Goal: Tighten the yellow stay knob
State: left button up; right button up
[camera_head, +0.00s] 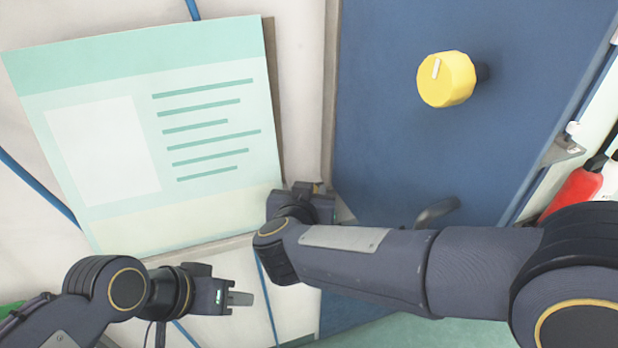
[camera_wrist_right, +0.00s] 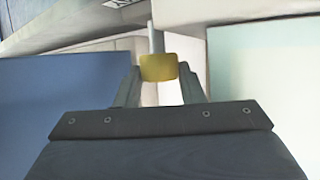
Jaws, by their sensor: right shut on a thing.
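A small yellow stay knob (camera_wrist_right: 158,67) with a grey rod above it sits between the fingers of my right gripper (camera_wrist_right: 160,85) in the right wrist view. The fingers are shut on it from both sides. In the head view my right gripper (camera_head: 312,198) is at the gap between the blue door and the pale green board; the small knob is hidden there. My left gripper (camera_head: 240,298) is at lower left, seen side-on and apart from the board, with nothing visible in it. Its finger gap cannot be made out.
A larger yellow knob (camera_head: 446,79) with a white mark stands on the blue door (camera_head: 390,150). The pale green board (camera_head: 200,120) fills the left. A dark handle (camera_head: 437,211) is close to my right forearm. A red object (camera_head: 577,190) is at far right.

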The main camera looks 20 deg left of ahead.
dwell(0.3)
jog(key=o, duration=0.7)
